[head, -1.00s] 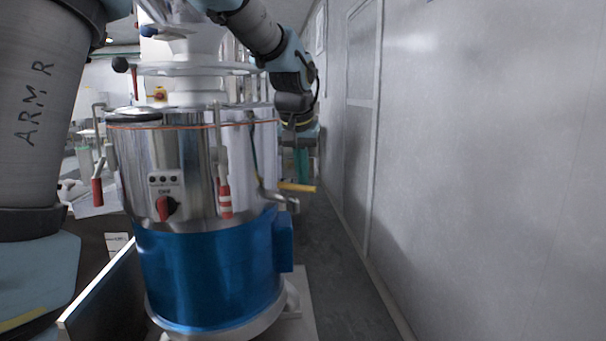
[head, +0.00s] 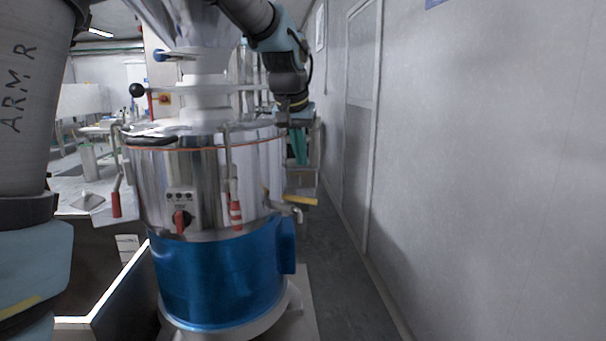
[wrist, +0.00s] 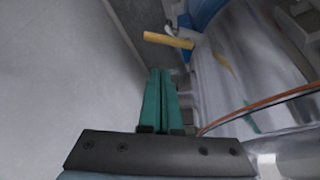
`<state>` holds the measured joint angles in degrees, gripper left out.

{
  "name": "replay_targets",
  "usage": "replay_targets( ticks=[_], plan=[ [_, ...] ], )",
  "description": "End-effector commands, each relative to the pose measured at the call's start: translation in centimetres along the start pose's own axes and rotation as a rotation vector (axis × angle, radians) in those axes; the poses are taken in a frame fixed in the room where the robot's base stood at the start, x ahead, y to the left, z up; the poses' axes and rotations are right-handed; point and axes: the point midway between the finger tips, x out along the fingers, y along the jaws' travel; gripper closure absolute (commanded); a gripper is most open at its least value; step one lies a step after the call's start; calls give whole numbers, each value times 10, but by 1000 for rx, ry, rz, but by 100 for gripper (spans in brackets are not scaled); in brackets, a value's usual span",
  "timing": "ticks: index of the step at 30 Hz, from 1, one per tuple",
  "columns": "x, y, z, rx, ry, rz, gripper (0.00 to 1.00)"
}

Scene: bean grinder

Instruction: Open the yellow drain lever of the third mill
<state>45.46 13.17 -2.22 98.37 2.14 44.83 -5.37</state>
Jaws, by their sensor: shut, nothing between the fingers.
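The mill is a steel drum (head: 205,180) with a blue lower body (head: 215,280). Its yellow drain lever (head: 300,201) sticks out on the right side, above the blue part, pointing right. My gripper (head: 300,160) hangs beyond the right side of the drum, with its green fingers above the lever in the head view. In the wrist view my gripper (wrist: 161,72) has its two green fingers together and empty. The yellow lever (wrist: 168,40) lies ahead of the fingertips there, apart from them. The lever's joint on the drain spout is only partly visible.
A grey wall (head: 480,170) runs along the right, with a narrow floor aisle (head: 340,270) between it and the mill. Red-handled clamps (head: 236,214) and a red switch (head: 180,222) are on the drum. A low box edge (head: 120,290) stands at left.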

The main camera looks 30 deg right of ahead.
Motion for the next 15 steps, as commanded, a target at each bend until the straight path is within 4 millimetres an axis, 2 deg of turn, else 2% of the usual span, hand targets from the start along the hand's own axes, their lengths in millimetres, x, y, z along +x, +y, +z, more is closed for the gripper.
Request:
replay_targets(
  ticks=[1,3,9,15],
  plan=[
    [16,0,6,14,36,13,100],
    [24,1,7,42,98,31,100],
    [31,2,4,100,236,52,100],
    [36,3,-2,112,263,54,100]
  ],
)
